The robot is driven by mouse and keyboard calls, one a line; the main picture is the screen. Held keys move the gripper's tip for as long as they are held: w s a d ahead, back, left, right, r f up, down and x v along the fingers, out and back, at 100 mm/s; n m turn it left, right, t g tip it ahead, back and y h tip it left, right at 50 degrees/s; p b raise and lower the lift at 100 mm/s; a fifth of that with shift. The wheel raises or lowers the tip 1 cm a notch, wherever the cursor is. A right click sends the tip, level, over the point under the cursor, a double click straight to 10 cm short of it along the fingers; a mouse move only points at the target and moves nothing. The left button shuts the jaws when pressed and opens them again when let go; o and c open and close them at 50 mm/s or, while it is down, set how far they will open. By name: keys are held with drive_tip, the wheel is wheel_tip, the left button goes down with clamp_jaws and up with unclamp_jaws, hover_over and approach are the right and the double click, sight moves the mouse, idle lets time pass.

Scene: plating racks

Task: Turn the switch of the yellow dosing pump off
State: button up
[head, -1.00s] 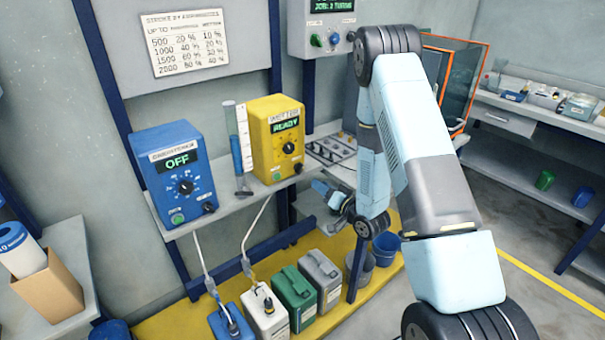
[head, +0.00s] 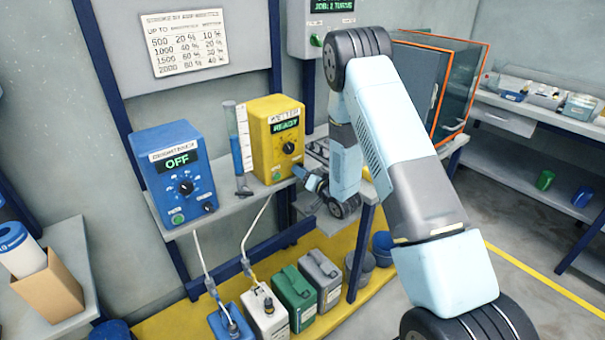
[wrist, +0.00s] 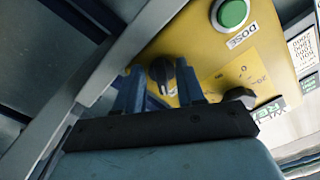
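The yellow dosing pump (head: 262,150) stands on the shelf with its display reading READY. In the wrist view its yellow front (wrist: 195,40) fills the upper middle. A black switch knob (wrist: 160,72) on it appears between the two blue fingertips of my gripper (wrist: 162,85). The fingers are apart, one on each side of the knob in the picture; I cannot tell whether they touch it. A green DOSE button (wrist: 232,12) and a black dial (wrist: 240,96) lie further right. In the head view my gripper (head: 308,180) is at the pump's lower right corner, partly hiding the switch.
A blue pump (head: 160,180) reading OFF stands left on the same shelf (head: 235,203). A measuring cylinder (head: 238,150) stands between the pumps. Hoses run down to canisters (head: 293,290) on the yellow floor platform. An orange-framed glass enclosure (head: 455,90) is at the right.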

clamp_jaws()
drive_tip(key=shift+n, duration=0.3)
idle(0.3)
drive_tip(key=shift+w+d+f+n, duration=0.1)
drive_tip(key=shift+d+n, duration=0.05)
drive_tip(key=shift+n, duration=3.15)
drive_tip(key=shift+d+n, duration=0.1)
drive_tip(key=shift+n, duration=3.2)
